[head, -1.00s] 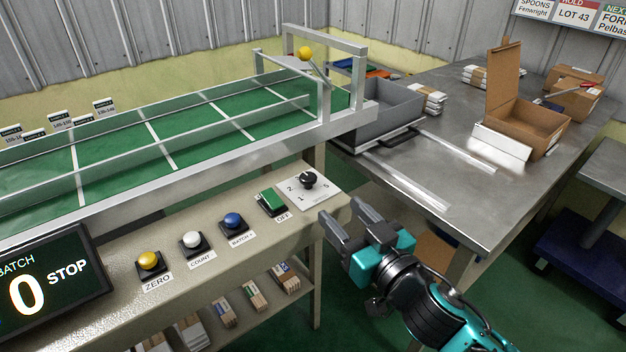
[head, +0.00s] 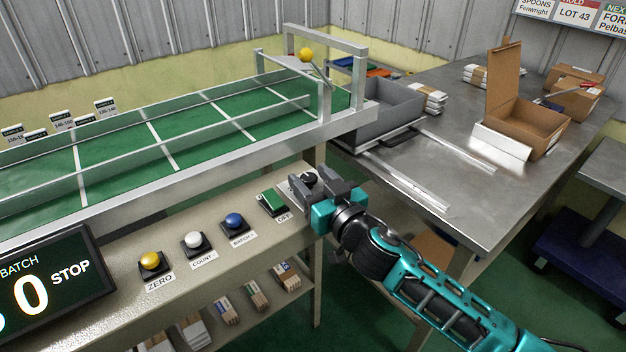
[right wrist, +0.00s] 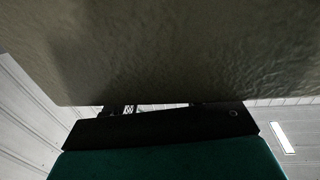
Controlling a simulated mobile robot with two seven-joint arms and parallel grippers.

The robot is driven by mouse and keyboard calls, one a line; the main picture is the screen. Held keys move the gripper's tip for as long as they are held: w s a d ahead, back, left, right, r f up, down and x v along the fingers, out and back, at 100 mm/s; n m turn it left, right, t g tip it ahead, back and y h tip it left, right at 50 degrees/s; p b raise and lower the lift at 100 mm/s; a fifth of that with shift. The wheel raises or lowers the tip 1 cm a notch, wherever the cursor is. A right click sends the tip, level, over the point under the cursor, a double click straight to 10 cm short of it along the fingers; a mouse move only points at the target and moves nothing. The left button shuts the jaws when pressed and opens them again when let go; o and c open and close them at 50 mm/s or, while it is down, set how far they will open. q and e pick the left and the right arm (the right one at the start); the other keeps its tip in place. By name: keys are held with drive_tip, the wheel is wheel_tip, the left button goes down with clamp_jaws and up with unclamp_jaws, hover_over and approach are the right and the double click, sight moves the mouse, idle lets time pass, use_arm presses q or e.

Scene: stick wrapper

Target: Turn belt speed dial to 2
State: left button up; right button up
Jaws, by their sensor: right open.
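The belt speed dial (head: 311,176), a dark knob on a pale numbered plate, is at the right end of the console. My right gripper (head: 309,181) is in front of it and hides most of the dial and its numbers, so its setting cannot be read. The gripper's two dark fingers are open, one on each side of the knob as seen from the head; whether they touch it cannot be told. The right wrist view shows only a dull brown-grey surface, a dark bar and my teal gripper body, without the dial. My left gripper is out of view.
Left of the dial are a green switch (head: 273,202), blue (head: 234,221), white (head: 194,240) and yellow (head: 151,261) buttons. A display (head: 45,280) reads 0 STOP. The green belt (head: 120,148) runs behind, and a metal table (head: 450,140) stands right.

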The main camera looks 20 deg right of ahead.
drive_tip(key=c, duration=0.9)
drive_tip(key=shift+c, duration=0.2)
drive_tip(key=shift+d+n+y+p, duration=0.1)
drive_tip(key=shift+n+y+p, duration=0.2)
drive_tip(key=shift+y, duration=0.1)
